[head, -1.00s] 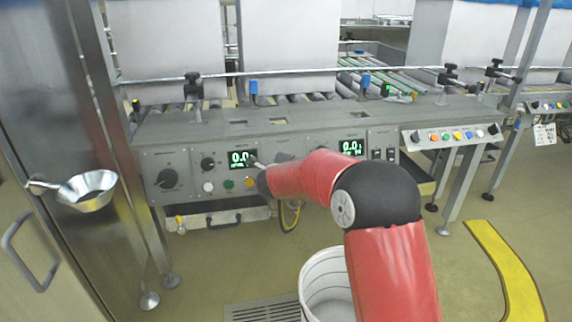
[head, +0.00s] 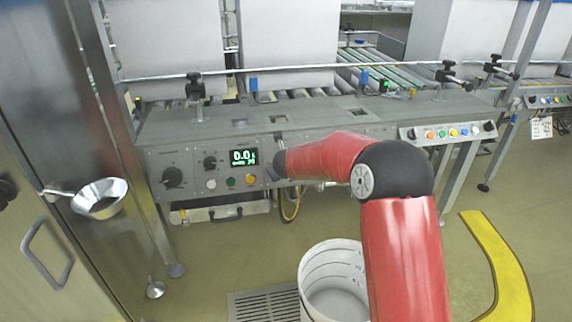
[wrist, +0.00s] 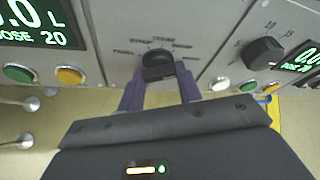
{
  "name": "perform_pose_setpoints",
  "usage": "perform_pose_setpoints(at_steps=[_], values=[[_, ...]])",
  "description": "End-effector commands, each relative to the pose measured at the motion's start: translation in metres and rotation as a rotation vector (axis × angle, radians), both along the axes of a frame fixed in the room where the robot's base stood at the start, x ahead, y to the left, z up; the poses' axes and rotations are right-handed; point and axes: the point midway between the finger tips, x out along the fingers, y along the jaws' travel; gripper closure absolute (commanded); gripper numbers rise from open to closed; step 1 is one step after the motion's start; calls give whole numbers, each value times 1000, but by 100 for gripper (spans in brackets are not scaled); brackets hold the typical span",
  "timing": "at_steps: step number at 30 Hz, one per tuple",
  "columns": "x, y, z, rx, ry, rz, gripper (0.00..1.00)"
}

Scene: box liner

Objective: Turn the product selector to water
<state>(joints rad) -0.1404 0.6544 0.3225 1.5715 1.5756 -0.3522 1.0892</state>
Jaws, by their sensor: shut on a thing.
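The product selector is a black knob (wrist: 157,60) on the grey panel in the wrist view, with small printed labels around its upper side. The labels are too blurred to read surely, and I cannot tell which one it points to. My gripper (wrist: 158,76) has its two purple fingers on either side of the knob and is shut on it. In the head view my red arm reaches to the panel front (head: 190,160), and the arm's end hides the selector.
Left of the selector are a green display (head: 243,157) and several coloured buttons. Another black knob (wrist: 262,53) sits close on the right in the wrist view. A white bucket (head: 333,275) stands on the floor below my arm. A steel funnel (head: 99,199) hangs at left.

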Motion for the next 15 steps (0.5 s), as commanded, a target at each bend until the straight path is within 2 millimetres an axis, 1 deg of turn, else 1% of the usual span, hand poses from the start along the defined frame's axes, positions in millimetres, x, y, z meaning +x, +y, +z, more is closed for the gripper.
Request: perform_pose_setpoints(at_steps=[6,15], values=[[0,-2,-1,73,24,-30,88],[0,-2,-2,104,34,-41,88]])
